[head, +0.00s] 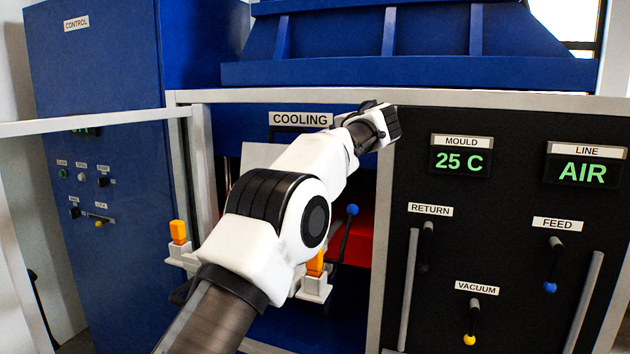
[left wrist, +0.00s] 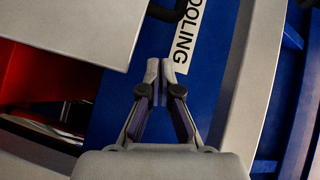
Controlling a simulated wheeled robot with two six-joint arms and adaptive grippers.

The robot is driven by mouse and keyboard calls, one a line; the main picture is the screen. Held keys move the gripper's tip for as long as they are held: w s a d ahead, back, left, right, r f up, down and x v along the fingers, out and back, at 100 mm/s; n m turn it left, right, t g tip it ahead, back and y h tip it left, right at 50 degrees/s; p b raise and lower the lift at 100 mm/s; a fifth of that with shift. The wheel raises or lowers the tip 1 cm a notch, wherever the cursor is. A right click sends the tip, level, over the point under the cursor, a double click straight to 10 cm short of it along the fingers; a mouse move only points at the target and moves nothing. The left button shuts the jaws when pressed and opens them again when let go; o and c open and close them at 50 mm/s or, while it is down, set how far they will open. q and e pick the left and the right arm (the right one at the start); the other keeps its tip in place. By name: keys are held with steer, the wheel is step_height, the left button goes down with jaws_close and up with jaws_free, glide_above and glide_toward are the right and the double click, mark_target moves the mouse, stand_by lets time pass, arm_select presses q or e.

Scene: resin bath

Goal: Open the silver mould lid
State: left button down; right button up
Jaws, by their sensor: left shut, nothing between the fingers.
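The silver mould lid shows in the head view as a pale grey panel (head: 258,156), mostly hidden behind my left arm. In the left wrist view, what looks like the same grey panel (left wrist: 68,28) fills the upper left. I cannot tell its exact angle. A red body (left wrist: 38,75) shows below it there, and red (head: 362,225) also shows right of my arm in the head view. My left gripper (left wrist: 161,68) is shut and empty, its fingertips apart from the panel and over the blue back near the COOLING label. In the head view my left wrist hides the fingers. My right gripper is out of view.
Orange-topped blocks (head: 178,232) stand in front of the bay. A blue-knobbed lever (head: 350,215) is right of my arm. The pale frame post (head: 382,230) and black control panel (head: 490,205) border the bay. A dark curved bar (left wrist: 166,12) lies above my fingertips.

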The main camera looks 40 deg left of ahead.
arm_select(q)
steer(key=w+m+p, duration=0.1)
steer(key=p, duration=0.1)
steer(key=w+a+m+y+p, duration=0.1)
steer(key=w+p, duration=0.1)
steer(key=shift+w+r+m+t, duration=0.1)
steer(key=shift+w+m+t, duration=0.05)
steer(key=shift+m+t, duration=0.2)
arm_select(e)
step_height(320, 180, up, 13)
steer(key=p, duration=1.1)
arm_select(q)
steer(key=a+f+b, duration=0.1)
steer(key=a+b, duration=0.5)
steer(key=b, duration=0.1)
steer(key=shift+s, duration=0.4)
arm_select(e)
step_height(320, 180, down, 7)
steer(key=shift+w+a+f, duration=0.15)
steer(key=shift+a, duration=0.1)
arm_select(q)
steer(key=shift+w+d+f+b, duration=0.1)
steer(key=shift+f+b, duration=0.1)
steer(key=shift+b, duration=0.1)
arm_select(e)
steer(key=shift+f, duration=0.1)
